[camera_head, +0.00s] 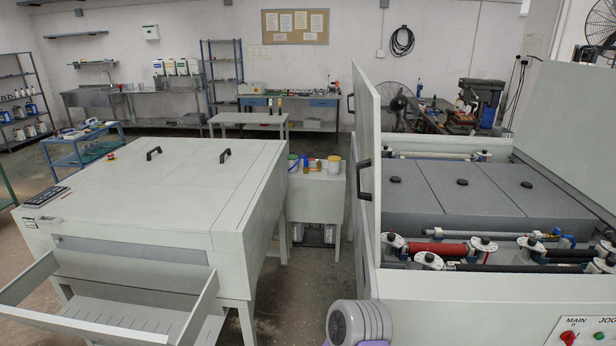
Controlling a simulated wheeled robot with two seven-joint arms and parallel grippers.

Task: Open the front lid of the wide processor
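Two pale grey machines stand side by side, and I cannot tell for certain which is the wide processor. The left machine (130,215) has flat top panels, closed, with two black handles (153,153) (225,155) near its far edge. The right machine (480,292) stands open, showing rollers and a grey inner cover (440,190). One lid (366,130) stands upright at its left side, with a black handle (363,178). Another lid (570,130) is raised at its right. Neither of my grippers is in view; a rounded grey part of mine shows at the bottom.
An open tray (120,315) juts from the left machine's front. A small table (315,195) with tubs and jars stands in the gap between the machines. A red switch (568,338) is on the right machine's front. Benches and shelves line the back wall.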

